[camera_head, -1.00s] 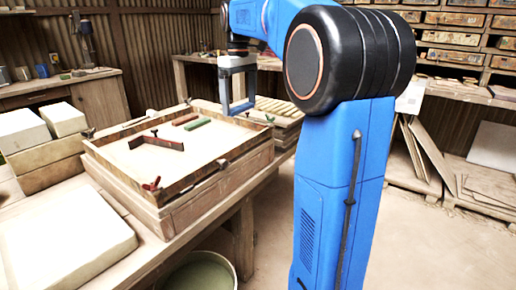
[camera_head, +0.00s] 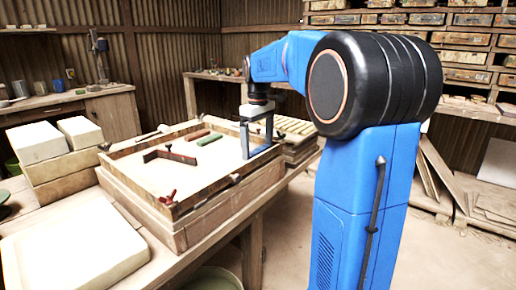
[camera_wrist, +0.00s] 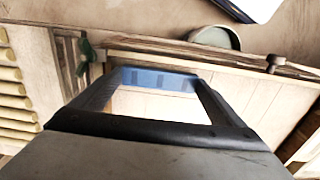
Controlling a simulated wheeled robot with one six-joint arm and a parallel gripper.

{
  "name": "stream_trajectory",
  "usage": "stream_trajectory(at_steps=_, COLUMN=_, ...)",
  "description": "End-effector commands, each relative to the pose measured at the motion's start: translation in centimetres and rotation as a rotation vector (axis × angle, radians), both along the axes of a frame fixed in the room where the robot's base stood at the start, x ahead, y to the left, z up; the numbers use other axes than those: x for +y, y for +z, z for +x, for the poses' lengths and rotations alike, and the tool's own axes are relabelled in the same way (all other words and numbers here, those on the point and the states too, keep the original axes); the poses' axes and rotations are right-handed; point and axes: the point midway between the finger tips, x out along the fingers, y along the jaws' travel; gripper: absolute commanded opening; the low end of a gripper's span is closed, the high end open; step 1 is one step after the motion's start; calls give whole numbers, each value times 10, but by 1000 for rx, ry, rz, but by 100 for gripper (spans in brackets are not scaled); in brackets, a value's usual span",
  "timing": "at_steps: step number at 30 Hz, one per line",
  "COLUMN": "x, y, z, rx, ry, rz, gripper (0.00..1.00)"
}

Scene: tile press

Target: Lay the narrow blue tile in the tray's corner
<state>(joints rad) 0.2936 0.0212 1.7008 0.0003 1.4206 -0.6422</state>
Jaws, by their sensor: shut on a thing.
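The narrow blue tile (camera_head: 263,150) is between the fingertips of my gripper (camera_head: 259,140), which is shut on it. In the wrist view the tile (camera_wrist: 160,80) spans the gap between the two dark fingers (camera_wrist: 158,84). The tray (camera_head: 205,187) is a shallow wooden frame with a pale floor. My gripper is at the tray's right end, near the right corner, with the tile by the near right wall. I cannot tell whether the tile touches the tray.
A dark red angled bracket (camera_head: 170,156) stands on the tray floor. Small clamp knobs, such as the red one (camera_head: 168,197), sit along the rim. Pale blocks (camera_head: 40,143) and a large slab (camera_head: 75,240) are at left. A bucket (camera_wrist: 214,38) is below the bench.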

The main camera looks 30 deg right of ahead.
Motion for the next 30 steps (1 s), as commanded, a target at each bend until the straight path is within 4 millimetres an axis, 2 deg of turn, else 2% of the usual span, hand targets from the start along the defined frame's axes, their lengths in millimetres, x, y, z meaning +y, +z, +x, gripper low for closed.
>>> stream_trajectory(at_steps=3, x=0, y=-10, z=0, rx=0, ry=0, rz=0, gripper=69)
stream_trajectory(at_steps=14, x=0, y=-13, z=0, rx=0, ry=0, rz=0, gripper=69)
stream_trajectory(at_steps=15, x=0, y=-13, z=0, rx=0, ry=0, rz=0, gripper=100)
stream_trajectory(at_steps=25, x=0, y=-8, z=0, rx=-1, ry=0, rz=-1, gripper=100)
stream_trajectory(at_steps=30, x=0, y=13, z=1, rx=-4, ry=0, rz=-1, gripper=100)
